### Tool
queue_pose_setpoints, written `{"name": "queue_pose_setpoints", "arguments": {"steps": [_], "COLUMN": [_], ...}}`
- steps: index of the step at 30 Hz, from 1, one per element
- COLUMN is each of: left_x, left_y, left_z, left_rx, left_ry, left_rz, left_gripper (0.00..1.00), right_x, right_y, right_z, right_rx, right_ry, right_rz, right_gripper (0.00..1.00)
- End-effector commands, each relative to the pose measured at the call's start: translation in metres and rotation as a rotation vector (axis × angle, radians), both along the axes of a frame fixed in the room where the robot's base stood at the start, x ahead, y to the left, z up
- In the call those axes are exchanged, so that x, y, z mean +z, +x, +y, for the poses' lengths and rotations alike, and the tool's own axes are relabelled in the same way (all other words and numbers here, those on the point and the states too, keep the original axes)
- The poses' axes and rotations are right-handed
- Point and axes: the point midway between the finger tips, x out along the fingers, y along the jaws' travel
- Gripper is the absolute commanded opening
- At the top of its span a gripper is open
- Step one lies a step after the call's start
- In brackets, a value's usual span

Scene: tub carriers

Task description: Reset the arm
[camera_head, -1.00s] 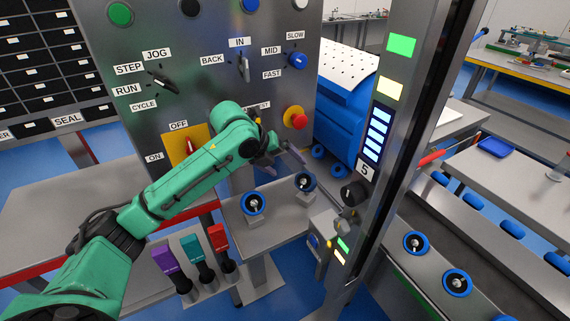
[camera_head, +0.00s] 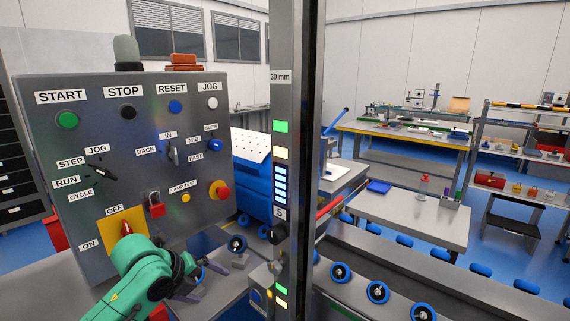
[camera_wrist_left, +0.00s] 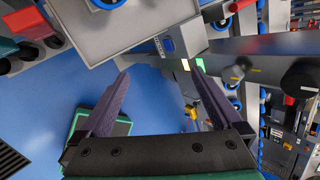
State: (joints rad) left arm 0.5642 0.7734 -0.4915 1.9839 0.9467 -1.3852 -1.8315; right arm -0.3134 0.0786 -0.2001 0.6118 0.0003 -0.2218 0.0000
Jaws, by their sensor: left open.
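My green left arm (camera_head: 145,273) comes in at the bottom of the head view, in front of the lower part of the grey control panel. My left gripper (camera_head: 204,283) points right, near the small grey table with the blue rollers. In the left wrist view my left gripper (camera_wrist_left: 160,72) has its two purple-grey fingers spread wide, with nothing between them. Blue floor and the edge of a grey table show beyond them. The panel (camera_head: 88,213) carries a blue button (camera_head: 175,106) under the RESET label. My right gripper is in neither view.
A grey post (camera_head: 293,110) with lit green and yellow panels stands right of the control panel. A red emergency knob (camera_head: 219,190) sticks out from the panel. A conveyor with blue rollers (camera_head: 378,292) runs at the right. Worktables stand behind.

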Motion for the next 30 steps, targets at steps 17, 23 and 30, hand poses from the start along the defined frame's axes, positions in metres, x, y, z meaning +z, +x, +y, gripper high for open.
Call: {"name": "queue_pose_setpoints", "arguments": {"steps": [17,23,30], "left_x": [-0.111,-0.138,-0.160], "left_y": [-0.117,-0.175,-0.243], "left_z": [-0.026,0.003,0.045], "left_rx": [1.045,1.578,2.151], "left_ry": [-0.517,-0.681,-0.796], "left_rz": [0.423,0.523,0.516], "left_gripper": [1.00,1.00,1.00], "right_x": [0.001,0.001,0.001], "right_y": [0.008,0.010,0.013], "right_z": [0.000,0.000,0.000], "right_rx": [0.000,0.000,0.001], "right_ry": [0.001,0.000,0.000], "right_rz": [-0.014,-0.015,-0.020], "right_gripper": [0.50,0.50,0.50]}}
